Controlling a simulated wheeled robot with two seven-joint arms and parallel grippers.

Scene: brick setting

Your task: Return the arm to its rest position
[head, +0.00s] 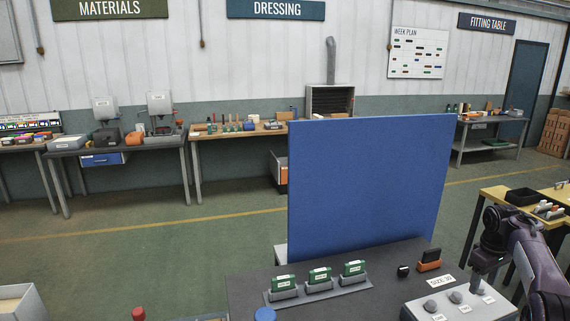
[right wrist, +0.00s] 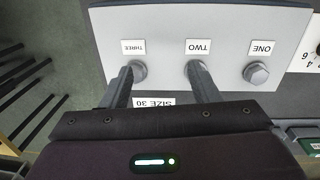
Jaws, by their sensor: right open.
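My right arm (head: 530,262) comes in from the right in the head view. Its gripper (head: 475,289) points down over the right end of a grey button box (head: 445,311). In the right wrist view the gripper (right wrist: 164,72) is open, with its two fingers apart and nothing between them. The fingertips appear near the knobs labelled THREE (right wrist: 138,70) and TWO (right wrist: 194,70); I cannot tell whether they touch. The knob labelled ONE (right wrist: 256,73) is clear of the fingers. My left gripper is not in view.
A blue panel (head: 365,190) stands behind the dark bench (head: 250,284). Green-and-white blocks (head: 319,275) sit in grey holders. An orange block (head: 429,266) lies near the SIZE 30 label (head: 441,281). A yellow table (head: 496,193) stands at the right, close to my arm.

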